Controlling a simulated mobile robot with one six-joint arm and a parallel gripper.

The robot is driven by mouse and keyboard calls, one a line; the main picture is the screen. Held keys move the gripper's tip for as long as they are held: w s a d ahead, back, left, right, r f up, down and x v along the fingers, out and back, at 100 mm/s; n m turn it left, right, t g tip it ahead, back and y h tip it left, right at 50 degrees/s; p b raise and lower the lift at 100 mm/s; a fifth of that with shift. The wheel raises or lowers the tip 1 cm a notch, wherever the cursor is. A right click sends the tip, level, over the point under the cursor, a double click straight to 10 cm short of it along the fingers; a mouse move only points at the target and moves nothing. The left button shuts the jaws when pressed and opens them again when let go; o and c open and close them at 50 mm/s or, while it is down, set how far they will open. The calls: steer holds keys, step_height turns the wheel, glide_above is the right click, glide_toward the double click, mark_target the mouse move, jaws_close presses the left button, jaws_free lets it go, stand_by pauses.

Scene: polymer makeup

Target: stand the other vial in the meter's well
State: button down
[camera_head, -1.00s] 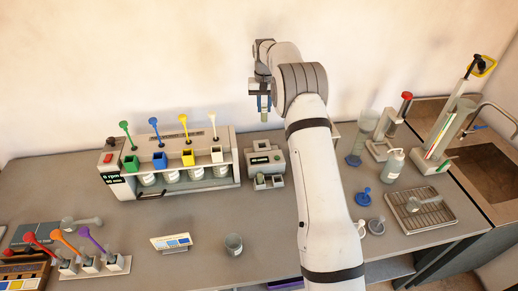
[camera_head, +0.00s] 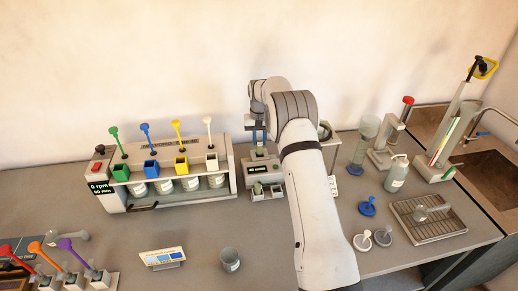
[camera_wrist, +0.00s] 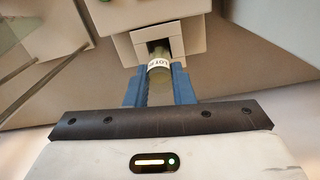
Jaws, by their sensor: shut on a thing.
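My gripper (camera_head: 260,140) is shut on a clear vial. The vial's far end overlaps the square dark opening of a pale block (camera_wrist: 122,45), which looks like the meter's well. I cannot tell whether the end is inside it or above it. In the head view, the gripper is over the back of the pale meter (camera_head: 263,168), which has a small dark display. Two small block-like holders stand at the meter's front.
The rotator rack (camera_head: 222,172) with coloured funnels and jars stands close to the left of the meter. A glass beaker (camera_head: 230,259) and a small sign (camera_head: 162,257) are in front. A wash bottle (camera_head: 397,174) and a wire tray (camera_head: 432,218) are at the right.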

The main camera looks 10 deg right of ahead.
mark_target(260, 147)
steer(key=shift+f+p, duration=0.4)
steer(key=shift+f, duration=1.6)
steer(key=shift+f, duration=0.15)
steer(key=c, duration=1.3)
jaws_free()
steer(key=shift+o, duration=0.2)
step_height(260, 147, up, 12)
steer(key=b, duration=0.3)
steer(key=s+r, duration=0.9)
steer(key=r, duration=0.1)
steer(key=s+r+n+t, duration=0.1)
steer(key=s+r, duration=0.1)
steer(key=s, duration=1.1)
steer(key=s+r+t, duration=0.2)
steer(key=s+r, duration=0.1)
steer(key=s, duration=1)
steer(key=s+f, duration=0.4)
steer(key=s, duration=0.7)
steer(key=shift+s+a+f, duration=0.15)
steer(key=shift+s+f, duration=0.05)
steer(key=shift+f, duration=0.2)
